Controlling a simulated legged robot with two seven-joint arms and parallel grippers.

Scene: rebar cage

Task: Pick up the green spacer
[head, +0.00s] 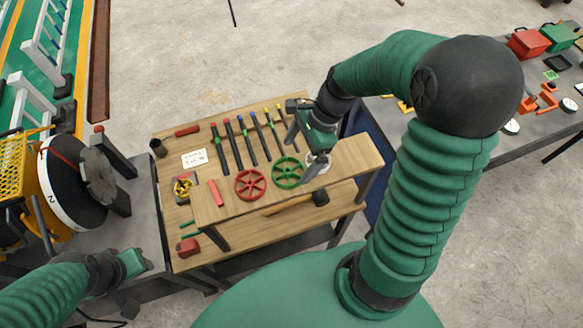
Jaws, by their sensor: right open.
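The green spacer (288,172), a spoked wheel, lies flat on the raised wooden shelf of the workbench. A similar red wheel (250,184) lies just left of it. My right gripper (304,150) is above the shelf at the green spacer's right side. Its grey fingers are spread apart with nothing between them. I cannot tell whether a finger touches the spacer. Part of a pale round thing shows behind the lower finger. My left gripper (130,280) is low at the left, beside the bench and away from the spacer; its finger opening is unclear.
Several bar-like tools (238,142) lie along the back of the bench. A white card (194,158) and a red block (215,192) are to the left. A hammer (300,202) lies below the shelf's front edge. A grey table (530,125) with tools stands right.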

